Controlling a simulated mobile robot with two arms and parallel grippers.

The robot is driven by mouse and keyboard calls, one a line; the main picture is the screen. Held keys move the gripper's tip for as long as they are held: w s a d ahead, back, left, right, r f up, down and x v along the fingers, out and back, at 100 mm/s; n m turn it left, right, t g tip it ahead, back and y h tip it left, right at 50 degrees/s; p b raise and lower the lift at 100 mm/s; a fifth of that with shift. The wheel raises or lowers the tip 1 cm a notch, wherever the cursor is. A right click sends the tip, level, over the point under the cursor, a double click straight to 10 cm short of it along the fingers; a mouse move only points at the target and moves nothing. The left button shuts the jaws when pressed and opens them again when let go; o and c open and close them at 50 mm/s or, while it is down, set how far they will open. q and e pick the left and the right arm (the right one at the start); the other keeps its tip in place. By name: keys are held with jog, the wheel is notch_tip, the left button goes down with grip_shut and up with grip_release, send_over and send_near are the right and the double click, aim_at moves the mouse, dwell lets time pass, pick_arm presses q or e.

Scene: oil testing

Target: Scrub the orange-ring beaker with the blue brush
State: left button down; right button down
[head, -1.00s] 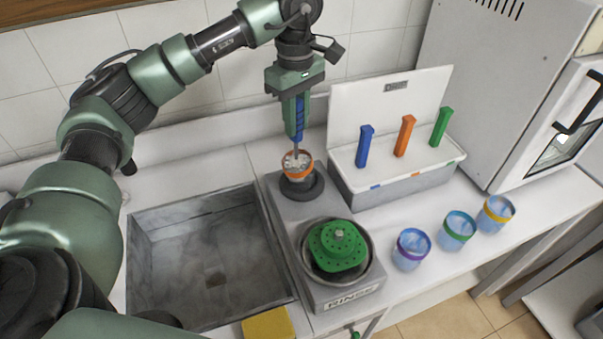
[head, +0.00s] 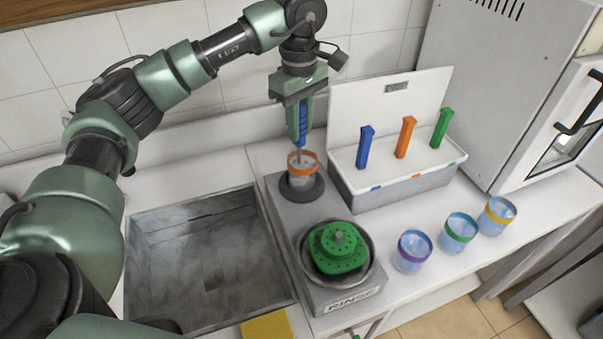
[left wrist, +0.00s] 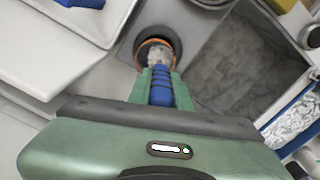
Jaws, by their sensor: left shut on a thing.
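The orange-ring beaker (head: 302,175) stands upright in a dark round holder on the grey rinse unit. My left gripper (head: 300,135) is above it, pointing down, shut on the blue brush (head: 303,118). The brush's thin shaft goes down into the beaker's mouth, and its pale bristles are inside, partly hidden by the wall. In the left wrist view the blue brush (left wrist: 161,90) sits between the fingers (left wrist: 160,88), with the orange rim (left wrist: 140,62) around the bristles. My right gripper is not in view.
A rinse unit (head: 330,299) has a green perforated nozzle (head: 338,247). A sink (head: 210,265) lies left, with a yellow sponge (head: 267,328) at its front. A white case (head: 400,195) holds blue, orange and green handles. Purple-, green- and yellow-ring beakers (head: 412,252) stand right.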

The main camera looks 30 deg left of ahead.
aim_at(302, 104)
pick_arm(q)
jog(key=shift+w+d, duration=0.25)
jog(key=shift+r+p, duration=1.55)
jog(key=shift+r, duration=0.75)
jog(key=shift+r+p, duration=2.15)
jog(key=shift+r, duration=0.9)
jog(key=shift+f, duration=0.15)
